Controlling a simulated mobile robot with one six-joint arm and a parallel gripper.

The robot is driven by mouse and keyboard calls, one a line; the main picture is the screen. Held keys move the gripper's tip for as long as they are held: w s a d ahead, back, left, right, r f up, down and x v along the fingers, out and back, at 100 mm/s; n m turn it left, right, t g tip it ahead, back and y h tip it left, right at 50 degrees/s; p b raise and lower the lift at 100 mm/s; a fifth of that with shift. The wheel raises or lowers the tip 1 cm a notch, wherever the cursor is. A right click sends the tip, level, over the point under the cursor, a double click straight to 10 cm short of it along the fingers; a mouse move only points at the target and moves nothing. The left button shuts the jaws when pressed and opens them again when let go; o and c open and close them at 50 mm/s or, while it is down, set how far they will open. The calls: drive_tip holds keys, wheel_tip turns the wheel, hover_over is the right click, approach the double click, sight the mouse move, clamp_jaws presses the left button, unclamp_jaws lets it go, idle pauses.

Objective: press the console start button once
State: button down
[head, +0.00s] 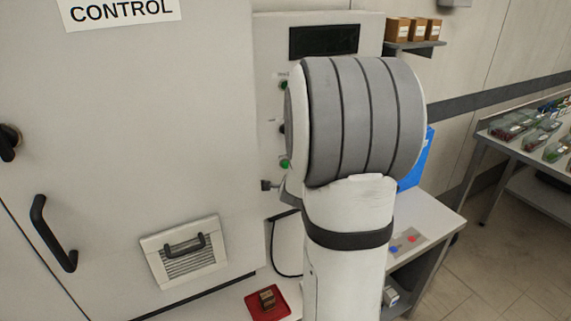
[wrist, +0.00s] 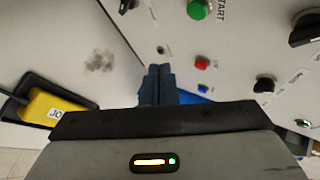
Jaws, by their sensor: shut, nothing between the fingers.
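The green start button (wrist: 198,9), labelled START, is at the top of the wrist view on a pale console panel (wrist: 235,50). My gripper (wrist: 157,70) is shut and empty, its dark fingers together below and left of the button, apart from it in the picture. In the head view the console (head: 267,60) stands behind my arm, which hides most of its face. Green round parts show at its left edge, one higher (head: 284,85) and one lower (head: 285,163); their labels are too small to read. My gripper is hidden there.
In the wrist view, a red button (wrist: 202,62), a black knob (wrist: 264,84) and a larger black knob (wrist: 304,28) are near the green button. A yellow piece (wrist: 47,106) sits lower left.

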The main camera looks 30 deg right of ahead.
drive_tip(key=w+p, duration=0.2)
drive_tip(key=w, duration=0.4)
drive_tip(key=shift+w+d, duration=0.2)
drive_tip(key=shift+w, duration=0.1)
idle(1.8)
drive_tip(key=shift+w, duration=0.3)
drive_tip(key=shift+w, duration=0.45)
idle(0.6)
drive_tip(key=shift+s, duration=0.1)
drive_tip(key=shift+s+b, duration=0.5)
drive_tip(key=shift+s, duration=0.25)
